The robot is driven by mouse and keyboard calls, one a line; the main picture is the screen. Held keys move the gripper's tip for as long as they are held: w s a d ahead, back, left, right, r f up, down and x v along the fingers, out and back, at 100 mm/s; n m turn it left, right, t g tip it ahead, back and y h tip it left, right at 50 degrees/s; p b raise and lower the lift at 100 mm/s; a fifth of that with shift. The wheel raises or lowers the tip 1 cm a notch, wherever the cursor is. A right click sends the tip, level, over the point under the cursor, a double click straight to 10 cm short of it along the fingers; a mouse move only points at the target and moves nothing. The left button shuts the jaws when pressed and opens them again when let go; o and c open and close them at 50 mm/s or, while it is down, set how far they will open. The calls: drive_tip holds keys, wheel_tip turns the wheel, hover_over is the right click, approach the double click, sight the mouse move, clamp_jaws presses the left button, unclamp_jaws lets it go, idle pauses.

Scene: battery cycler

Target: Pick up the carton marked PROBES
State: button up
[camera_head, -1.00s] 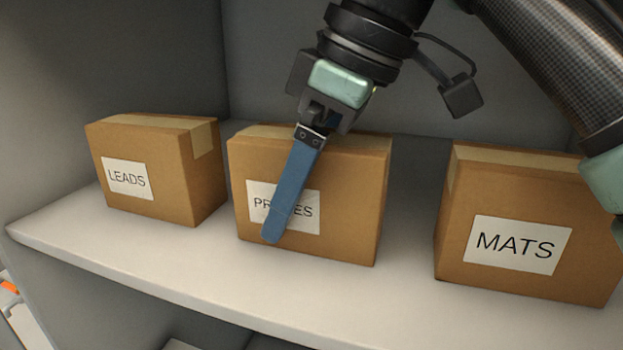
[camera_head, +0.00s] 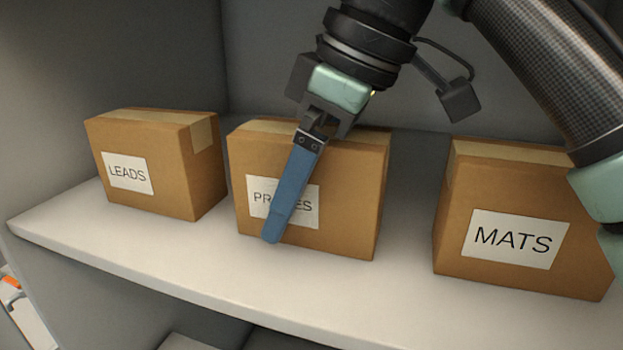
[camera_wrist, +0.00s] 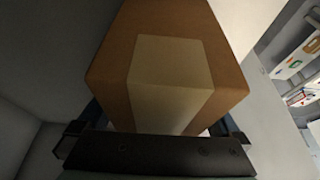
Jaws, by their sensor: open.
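The carton marked PROBES (camera_head: 345,200) is a brown box standing upright on a pale shelf, between two other cartons. Its white label is partly covered by one blue finger of my gripper. My gripper (camera_head: 290,195) reaches down from above, with that finger along the carton's front face; the other finger is hidden behind the carton. In the wrist view the carton's taped top (camera_wrist: 170,70) fills the middle, and parts of the blue fingers show at its left and right sides. The jaws are open around the carton; contact cannot be told.
The carton marked LEADS (camera_head: 160,165) stands to the left and the carton marked MATS (camera_head: 510,215) to the right, each with a gap. The shelf (camera_head: 190,270) has a bare front strip. Walls close the left side and back.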

drive_tip(key=c, duration=1.5)
drive_tip(key=shift+r, duration=0.1)
